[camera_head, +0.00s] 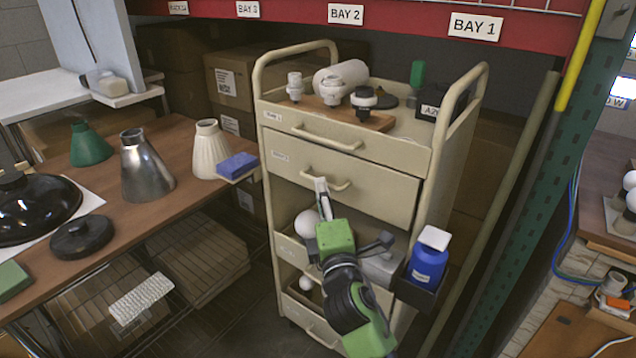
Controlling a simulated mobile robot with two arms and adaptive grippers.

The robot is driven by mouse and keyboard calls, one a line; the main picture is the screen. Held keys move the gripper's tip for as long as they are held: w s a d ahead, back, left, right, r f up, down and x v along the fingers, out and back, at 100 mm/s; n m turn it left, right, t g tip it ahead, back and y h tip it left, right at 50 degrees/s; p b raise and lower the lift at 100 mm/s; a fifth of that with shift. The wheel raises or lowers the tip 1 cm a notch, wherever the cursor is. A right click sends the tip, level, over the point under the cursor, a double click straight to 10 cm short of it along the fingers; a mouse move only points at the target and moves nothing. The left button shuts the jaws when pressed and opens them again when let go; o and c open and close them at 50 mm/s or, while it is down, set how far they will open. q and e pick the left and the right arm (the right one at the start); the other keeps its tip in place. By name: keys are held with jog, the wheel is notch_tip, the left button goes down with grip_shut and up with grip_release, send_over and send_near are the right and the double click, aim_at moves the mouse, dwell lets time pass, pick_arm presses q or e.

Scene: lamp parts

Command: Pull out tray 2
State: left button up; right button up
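A beige cart (452,165) stands in the middle with stacked trays. The second tray front (383,192) from the top, under the top tray front (385,150), looks closed. Its small label (281,156) is too blurred to read surely. Its curved handle (341,186) is partly covered by my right gripper (321,184). My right arm comes up from below, with the fingertips at the left part of this handle. I cannot tell whether the fingers are closed around it or only in front of it. My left gripper is not in view.
Lower trays with white round bulbs (307,224) lie behind my arm. A blue bottle (428,259) sits in a holder on the cart's right side. Lamp parts stand on the cart top. A wooden table (183,195) is at left; a green post (535,185) is at right.

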jog(key=x, duration=0.4)
jog(key=shift+f, duration=0.1)
jog(key=shift+w+a, duration=0.1)
jog(key=shift+w, duration=0.4)
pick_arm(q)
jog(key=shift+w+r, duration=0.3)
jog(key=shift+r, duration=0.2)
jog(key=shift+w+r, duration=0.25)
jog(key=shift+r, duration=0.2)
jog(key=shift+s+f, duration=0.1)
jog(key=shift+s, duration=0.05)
pick_arm(e)
grip_shut()
